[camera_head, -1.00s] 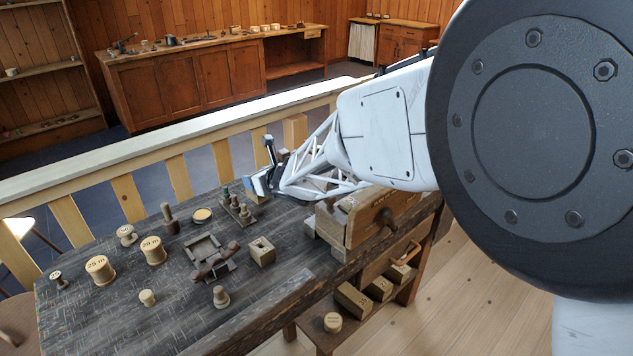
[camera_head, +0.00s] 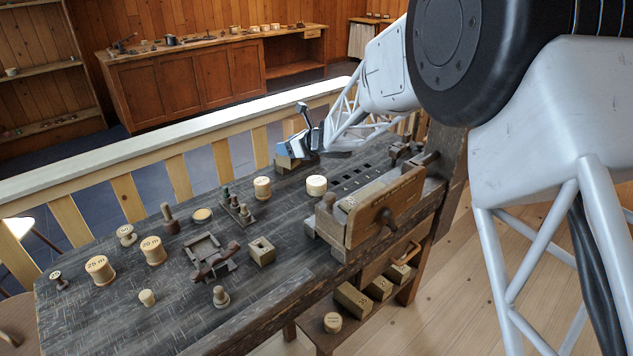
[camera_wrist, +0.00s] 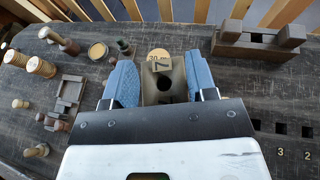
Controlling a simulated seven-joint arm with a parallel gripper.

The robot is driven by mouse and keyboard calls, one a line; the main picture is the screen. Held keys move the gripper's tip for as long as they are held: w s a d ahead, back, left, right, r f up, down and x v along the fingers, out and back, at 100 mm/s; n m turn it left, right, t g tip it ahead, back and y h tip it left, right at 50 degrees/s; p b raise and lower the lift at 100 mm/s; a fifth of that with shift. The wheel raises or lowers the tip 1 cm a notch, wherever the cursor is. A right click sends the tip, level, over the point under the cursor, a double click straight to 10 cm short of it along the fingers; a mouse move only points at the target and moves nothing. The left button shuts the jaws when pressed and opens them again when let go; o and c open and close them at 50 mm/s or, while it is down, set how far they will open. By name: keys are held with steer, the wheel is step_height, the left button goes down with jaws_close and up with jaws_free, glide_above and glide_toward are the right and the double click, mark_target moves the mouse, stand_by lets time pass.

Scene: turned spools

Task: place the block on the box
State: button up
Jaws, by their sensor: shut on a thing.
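My gripper (camera_head: 295,146), with blue finger pads, is above the far side of the dark bench. In the wrist view, my gripper (camera_wrist: 164,82) is shut on a tan wooden block (camera_wrist: 149,90) with a round dark hole and a face marked 7. The block's lower part (camera_head: 288,163) shows under the fingers in the head view. A low brown wooden piece (camera_wrist: 258,50) with two raised ends is right of the block in the wrist view. I cannot tell which thing is the box.
Two pale spools (camera_head: 262,188) (camera_head: 316,185) stand on the bench. A pale railing (camera_head: 180,140) runs along the far side.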

steer(key=n+g, duration=0.1)
steer(key=g, duration=0.1)
glide_above(318, 181)
steer(key=a, duration=0.2)
steer(key=shift+d+f+y, duration=0.2)
steer(key=shift+d+y, duration=0.05)
steer(key=shift+d, duration=0.2)
steer(key=shift+d+f+y, duration=0.2)
steer(key=shift+d+y, duration=0.05)
steer(key=shift+d, duration=0.2)
steer(key=shift+n, duration=0.3)
steer(key=shift+f, duration=3.15)
steer(key=shift+f, duration=1.85)
steer(key=shift+f, duration=0.1)
